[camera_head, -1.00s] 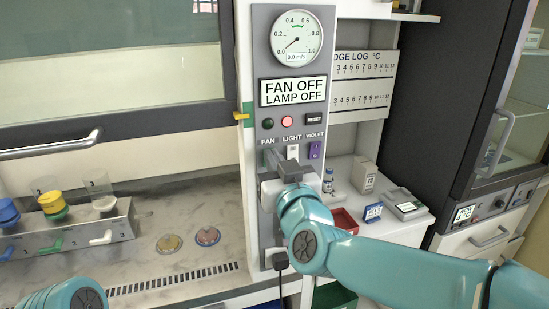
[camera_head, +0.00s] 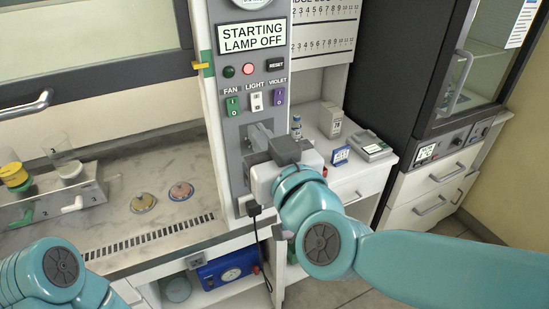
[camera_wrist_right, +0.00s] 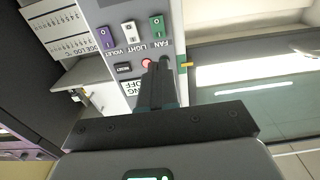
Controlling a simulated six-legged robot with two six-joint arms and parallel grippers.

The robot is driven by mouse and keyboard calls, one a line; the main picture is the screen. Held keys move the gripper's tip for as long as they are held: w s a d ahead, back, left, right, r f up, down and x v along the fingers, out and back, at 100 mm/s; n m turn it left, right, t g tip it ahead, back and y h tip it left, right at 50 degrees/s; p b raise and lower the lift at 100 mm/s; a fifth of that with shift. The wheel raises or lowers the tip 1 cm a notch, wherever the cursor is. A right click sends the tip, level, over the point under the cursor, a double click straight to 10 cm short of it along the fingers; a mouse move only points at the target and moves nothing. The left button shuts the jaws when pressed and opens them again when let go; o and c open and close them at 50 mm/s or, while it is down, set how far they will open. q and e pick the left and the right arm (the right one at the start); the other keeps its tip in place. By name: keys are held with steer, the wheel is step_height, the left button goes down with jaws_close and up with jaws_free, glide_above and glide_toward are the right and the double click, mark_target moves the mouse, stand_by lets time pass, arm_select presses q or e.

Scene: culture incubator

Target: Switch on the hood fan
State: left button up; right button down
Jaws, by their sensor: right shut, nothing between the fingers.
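The green fan switch (camera_head: 232,106) is on the grey control panel (camera_head: 236,155) of the hood, left of the white light switch (camera_head: 256,101) and the purple violet switch (camera_head: 279,96). The display (camera_head: 251,37) above reads STARTING, LAMP OFF. My right gripper (camera_head: 262,136) is shut and empty, just below the switch row and clear of the fan switch. In the wrist view its closed fingers (camera_wrist_right: 163,83) point toward the panel, and the green fan switch (camera_wrist_right: 157,27) shows beyond them. Of my left arm only links show; its gripper is out of view.
A green lamp (camera_head: 229,71), a red lamp (camera_head: 249,69) and a reset button (camera_head: 275,64) sit above the switches. The hood sash (camera_head: 90,60) is at left, with a rack (camera_head: 90,190) and two dishes inside. A side counter (camera_head: 318,146) holds small devices.

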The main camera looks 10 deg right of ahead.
steer(key=shift+v, duration=2.75)
steer(key=w+d+f+m+g+h, duration=0.1)
steer(key=w+d+f+g+h, duration=0.15)
steer(key=f, duration=0.45)
steer(key=w+d+f+g+h, duration=0.1)
steer(key=w+d+f, duration=0.25)
steer(key=f, duration=0.35)
steer(key=d+f+g+h, duration=0.1)
steer(key=d+f+g, duration=0.1)
steer(key=f, duration=0.8)
steer(key=d+f+g+h, duration=0.1)
steer(key=d+f+g, duration=0.15)
steer(key=f, duration=0.85)
steer(key=s+f+m+g+y, duration=0.1)
steer(key=s+f+g, duration=0.2)
steer(key=s+f, duration=0.4)
steer(key=s+f+m+g+y, duration=0.1)
steer(key=s+f+g, duration=0.3)
steer(key=f, duration=0.5)
steer(key=s+a+f+m+g+y, duration=0.2)
steer(key=s+a+f, duration=0.1)
steer(key=s, duration=0.6)
steer(key=shift+s+a+f+m, duration=0.2)
steer(key=shift+a+f+m, duration=0.05)
steer(key=shift+f+m, duration=0.1)
